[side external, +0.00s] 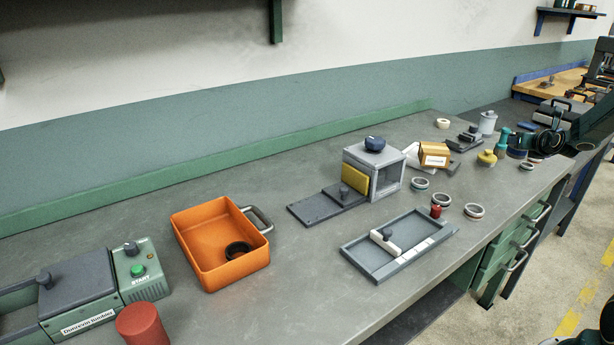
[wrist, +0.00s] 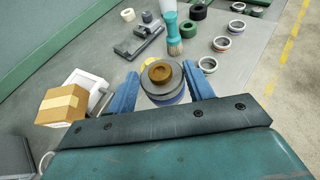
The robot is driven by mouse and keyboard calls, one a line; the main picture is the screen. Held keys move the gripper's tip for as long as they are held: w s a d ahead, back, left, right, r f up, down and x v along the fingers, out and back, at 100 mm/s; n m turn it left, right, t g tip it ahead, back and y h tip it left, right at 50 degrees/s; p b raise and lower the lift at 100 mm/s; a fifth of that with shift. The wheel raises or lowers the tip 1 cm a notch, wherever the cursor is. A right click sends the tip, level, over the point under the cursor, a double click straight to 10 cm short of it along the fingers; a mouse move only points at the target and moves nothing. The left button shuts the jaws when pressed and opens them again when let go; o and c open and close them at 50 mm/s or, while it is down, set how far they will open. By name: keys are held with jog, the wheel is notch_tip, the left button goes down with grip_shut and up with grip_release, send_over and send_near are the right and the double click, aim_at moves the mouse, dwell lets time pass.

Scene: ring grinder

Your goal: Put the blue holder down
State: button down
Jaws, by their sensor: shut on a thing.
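The blue holder (wrist: 166,99) is a round piece with a blue band, a grey top and a brown centre. In the wrist view it sits between the two blue fingers of my gripper (wrist: 161,88), which is shut on it. In the side view the holder (side external: 517,153) shows small at the right, near the bench's front edge, beside the teal brush. My gripper (side external: 530,141) reaches in there from the right. The holder looks upright and low over the bench; I cannot tell whether its underside touches the surface.
The teal brush (wrist: 173,38) and a yellow piece (side external: 487,158) stand close by. Several rings (wrist: 221,44) lie to the right in the wrist view. A cardboard box (wrist: 62,106) is at the left. An orange bin (side external: 222,277) and grey tray (side external: 365,262) are farther off.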

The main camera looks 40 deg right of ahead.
aim_at(521, 155)
jog(key=shift+f, duration=2.15)
jog(key=shift+f, duration=2.15)
jog(key=shift+f, duration=0.1)
jog(key=c, duration=0.6)
grip_release()
jog(key=shift+f, duration=0.2)
jog(key=shift+s+r, duration=0.1)
jog(key=shift+r, duration=0.1)
jog(key=shift+v, duration=3.7)
jog(key=shift+a, duration=0.1)
